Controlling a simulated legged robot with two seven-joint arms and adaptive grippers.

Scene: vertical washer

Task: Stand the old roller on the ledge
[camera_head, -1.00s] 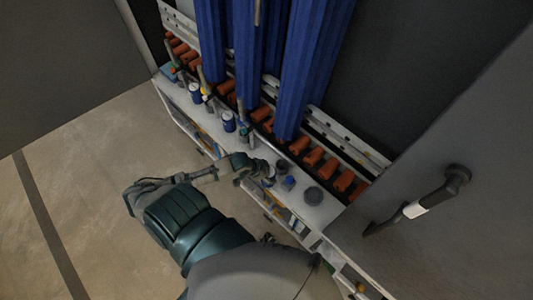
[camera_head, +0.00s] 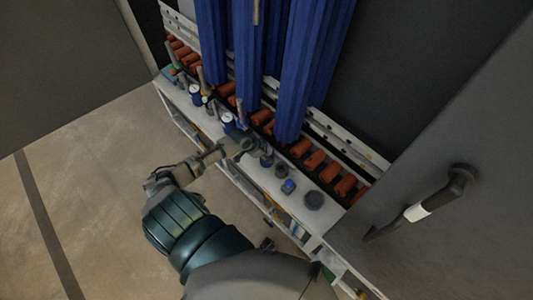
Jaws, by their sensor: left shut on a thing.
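My left arm comes in from the bottom. Its gripper (camera_head: 234,147) is over the white ledge (camera_head: 270,182), near its front edge. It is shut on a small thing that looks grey. That thing is mostly hidden by the fingers and too small to make out, so I cannot tell for sure whether it is the old roller or whether it touches the ledge. My right gripper is not in view.
Blue tins (camera_head: 228,121) stand left of my gripper. Dark round pots (camera_head: 314,199) and a blue-topped pot (camera_head: 289,186) stand to its right. A grey panel with a handle (camera_head: 420,208) is at right.

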